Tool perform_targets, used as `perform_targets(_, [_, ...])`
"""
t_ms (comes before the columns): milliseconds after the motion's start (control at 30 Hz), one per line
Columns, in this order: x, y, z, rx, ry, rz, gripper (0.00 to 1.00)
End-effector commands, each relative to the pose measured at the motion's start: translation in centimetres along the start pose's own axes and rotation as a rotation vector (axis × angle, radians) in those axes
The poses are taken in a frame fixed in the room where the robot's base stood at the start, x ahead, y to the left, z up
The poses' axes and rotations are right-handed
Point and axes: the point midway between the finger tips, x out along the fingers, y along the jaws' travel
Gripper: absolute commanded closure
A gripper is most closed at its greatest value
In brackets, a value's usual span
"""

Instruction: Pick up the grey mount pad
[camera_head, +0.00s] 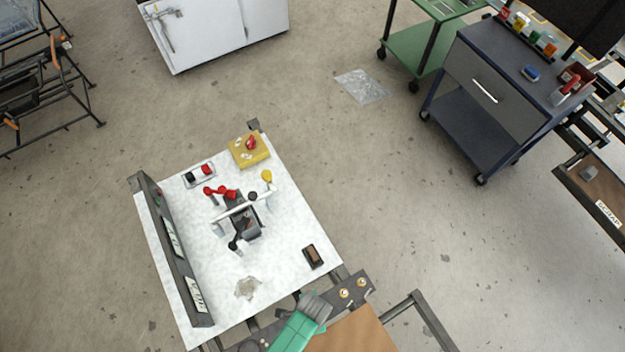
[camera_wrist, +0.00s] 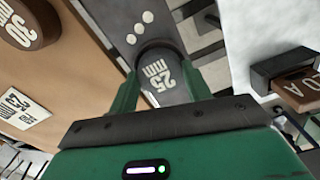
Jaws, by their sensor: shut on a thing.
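The grey mount pad (camera_wrist: 165,80), marked "25 mm", sits between the two green fingers of my gripper (camera_wrist: 160,88) in the wrist view. My gripper is shut on it. In the head view my green gripper (camera_head: 308,318) is at the bottom centre, at the front edge of the white table, with the grey pad (camera_head: 317,305) at its tip. I cannot tell whether the pad is clear of the surface below.
A brown pad marked "30 mm" (camera_wrist: 28,20) and a label (camera_wrist: 20,108) lie on the brown board at left. A brown block in a dark holder (camera_head: 313,256) stands on the white table (camera_head: 285,290). A red-jointed linkage (camera_head: 240,210) stands mid-table; a dark panel (camera_head: 170,255) borders its left.

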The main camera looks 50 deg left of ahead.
Motion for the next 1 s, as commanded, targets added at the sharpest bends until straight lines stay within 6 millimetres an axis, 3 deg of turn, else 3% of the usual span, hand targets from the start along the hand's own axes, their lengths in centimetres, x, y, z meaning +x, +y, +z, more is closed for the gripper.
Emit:
perform_targets(233, [-3.5, 0.0, 0.1, 0.0, 0.002, -0.001, 0.75])
perform_targets(700, [-4.1, 5.0, 11.2, 0.001, -0.002, 0.002, 0.75])
perform_targets(833, [-4.3, 5.9, 13.4, -0.001, -0.001, 0.001, 0.75])
perform_targets(1000, [-4.5, 6.4, 14.5, 0.0, 0.001, 0.0, 0.75])
